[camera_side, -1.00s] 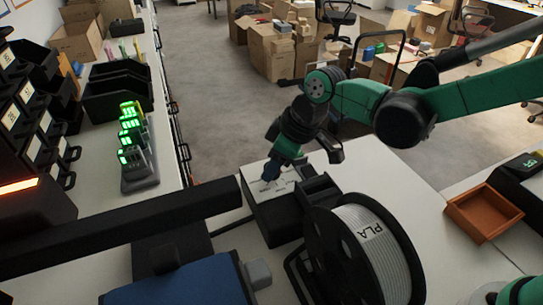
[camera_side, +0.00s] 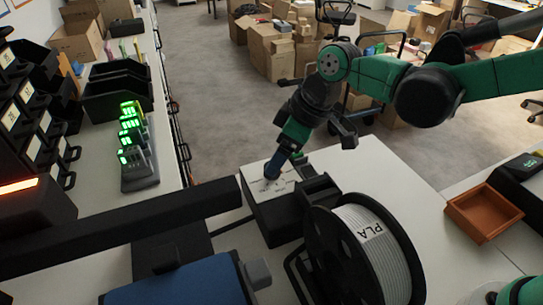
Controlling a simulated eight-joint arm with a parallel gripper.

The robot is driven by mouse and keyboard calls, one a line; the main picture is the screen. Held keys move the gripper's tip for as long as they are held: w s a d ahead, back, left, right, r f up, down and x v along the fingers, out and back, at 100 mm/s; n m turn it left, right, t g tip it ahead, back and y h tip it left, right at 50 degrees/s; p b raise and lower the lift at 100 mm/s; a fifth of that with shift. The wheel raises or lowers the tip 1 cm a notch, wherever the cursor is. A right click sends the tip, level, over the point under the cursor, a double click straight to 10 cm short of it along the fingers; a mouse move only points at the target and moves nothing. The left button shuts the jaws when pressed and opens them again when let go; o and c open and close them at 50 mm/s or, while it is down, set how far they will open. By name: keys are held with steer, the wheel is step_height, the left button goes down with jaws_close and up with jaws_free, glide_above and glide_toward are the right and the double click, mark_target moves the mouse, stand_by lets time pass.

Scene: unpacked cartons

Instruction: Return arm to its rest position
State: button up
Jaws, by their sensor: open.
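My gripper (camera_side: 272,178) is at the lower end of my green and black arm, pointing down and to the left. It is open, and its fingertips are small and dark here. It is over the white top of a black box-shaped device (camera_side: 268,212) on the white table. Dark markings show on that white top. I cannot tell whether the fingertips touch it. I see nothing held between the fingers.
A spool marked PLA (camera_side: 372,255) stands close in front of the device. An orange-brown tray (camera_side: 484,212) lies to the right. A long black bar (camera_side: 120,232) crosses at left. The table (camera_side: 385,180) is clear between device and tray. Cartons (camera_side: 275,50) stand behind.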

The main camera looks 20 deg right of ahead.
steer(key=shift+v, duration=1.2)
steer(key=s+d+m+t+h, duration=0.1)
steer(key=s+d+m, duration=0.3)
steer(key=d, duration=0.4)
steer(key=s+d+r+m+t+h, duration=0.1)
steer(key=s+d+m+t+h, duration=0.1)
steer(key=d, duration=0.6)
steer(key=s+m+t, duration=0.1)
steer(key=s+m, duration=0.1)
steer(key=m, duration=0.1)
steer(key=shift+s+d+r, duration=0.2)
steer(key=shift+d+r, duration=0.05)
steer(key=shift+d, duration=0.05)
steer(key=shift+c, duration=0.2)
